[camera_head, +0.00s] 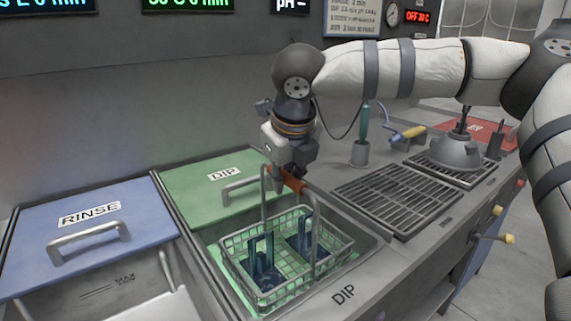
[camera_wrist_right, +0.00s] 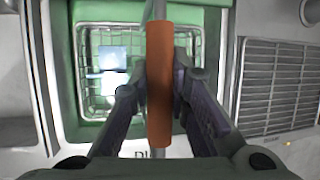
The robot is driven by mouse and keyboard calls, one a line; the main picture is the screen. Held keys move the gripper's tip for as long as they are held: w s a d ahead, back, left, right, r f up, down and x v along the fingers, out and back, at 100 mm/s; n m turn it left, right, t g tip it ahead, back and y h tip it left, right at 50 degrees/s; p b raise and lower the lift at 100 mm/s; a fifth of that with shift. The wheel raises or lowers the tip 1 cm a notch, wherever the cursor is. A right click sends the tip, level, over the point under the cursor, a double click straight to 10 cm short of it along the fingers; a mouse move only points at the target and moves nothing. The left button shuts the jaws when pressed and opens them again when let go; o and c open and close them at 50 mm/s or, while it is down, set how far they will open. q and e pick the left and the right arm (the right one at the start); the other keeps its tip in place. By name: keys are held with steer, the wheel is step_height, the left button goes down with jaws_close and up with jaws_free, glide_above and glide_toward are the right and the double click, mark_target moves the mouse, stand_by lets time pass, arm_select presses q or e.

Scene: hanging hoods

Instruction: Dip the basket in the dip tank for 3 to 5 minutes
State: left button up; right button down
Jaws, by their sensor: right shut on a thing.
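The wire basket (camera_head: 326,262) sits in the open dip tank (camera_head: 213,247), with dark blue-green parts (camera_head: 262,268) inside it. The basket's tall handle (camera_head: 265,205) rises to an orange grip, which shows large in the right wrist view (camera_wrist_right: 160,85). My right gripper (camera_head: 290,178) is above the basket, shut on the orange grip; its fingers (camera_wrist_right: 160,95) lie on both sides of the grip. The green dip lid (camera_head: 200,195) lies behind the opening. How deep the basket sits in the liquid is hard to tell. My left gripper is not in view.
The blue rinse lid (camera_head: 90,215) and its tank stand at the left. A drain grate (camera_head: 398,198) lies right of the dip tank. Farther right are a grey domed device (camera_head: 460,152), a green-handled tool in a cup (camera_head: 360,150) and a red lid (camera_head: 470,132).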

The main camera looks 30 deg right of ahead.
steer(key=shift+f, duration=5.85)
